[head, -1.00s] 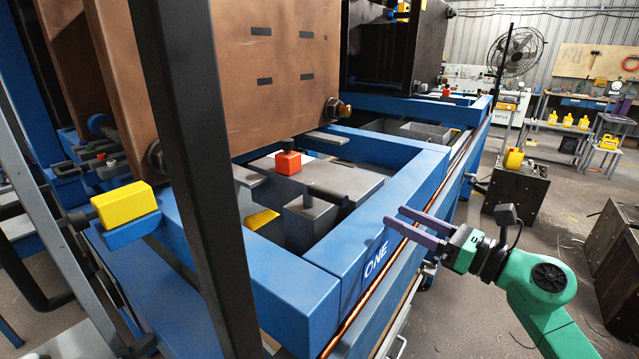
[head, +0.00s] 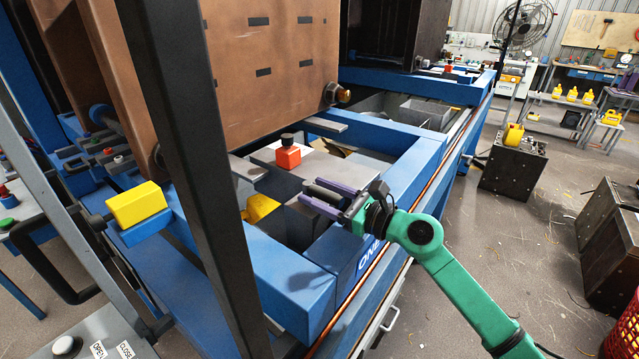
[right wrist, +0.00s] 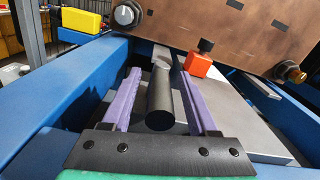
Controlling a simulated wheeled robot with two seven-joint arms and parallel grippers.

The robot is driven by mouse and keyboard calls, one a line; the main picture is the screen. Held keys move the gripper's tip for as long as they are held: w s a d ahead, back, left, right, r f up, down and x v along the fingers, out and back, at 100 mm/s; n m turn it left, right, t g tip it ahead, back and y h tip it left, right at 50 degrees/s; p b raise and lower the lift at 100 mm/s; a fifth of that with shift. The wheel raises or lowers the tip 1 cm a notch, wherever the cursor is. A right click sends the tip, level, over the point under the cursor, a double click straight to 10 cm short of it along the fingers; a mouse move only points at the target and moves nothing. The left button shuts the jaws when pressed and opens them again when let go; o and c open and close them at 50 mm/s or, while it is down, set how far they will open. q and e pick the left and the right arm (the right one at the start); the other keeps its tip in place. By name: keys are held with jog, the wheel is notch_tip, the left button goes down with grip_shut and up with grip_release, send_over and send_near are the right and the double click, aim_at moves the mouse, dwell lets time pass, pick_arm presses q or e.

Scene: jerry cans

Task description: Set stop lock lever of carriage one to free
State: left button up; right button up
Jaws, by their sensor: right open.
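The lever of carriage one shows as a dark round handle (right wrist: 160,100) in the right wrist view. My right gripper (right wrist: 159,75) is open, with one purple finger on each side of the handle and visible gaps to both. In the head view, the right gripper (head: 308,196) reaches over the blue frame marked ONE (head: 368,262), into the bay where the lever sits. There the fingers largely hide the lever. A red-orange block with a black knob (head: 288,156) stands behind it, also visible in the right wrist view (right wrist: 198,64). My left gripper is not in view.
A brown panel (head: 265,80) with a bolt rises behind the bay. Blue frame beams surround the bay. A yellow block (head: 137,205) sits on the left beam, and a dark post (head: 195,150) crosses the near view.

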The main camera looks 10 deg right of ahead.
grip_shut()
dwell(1.4)
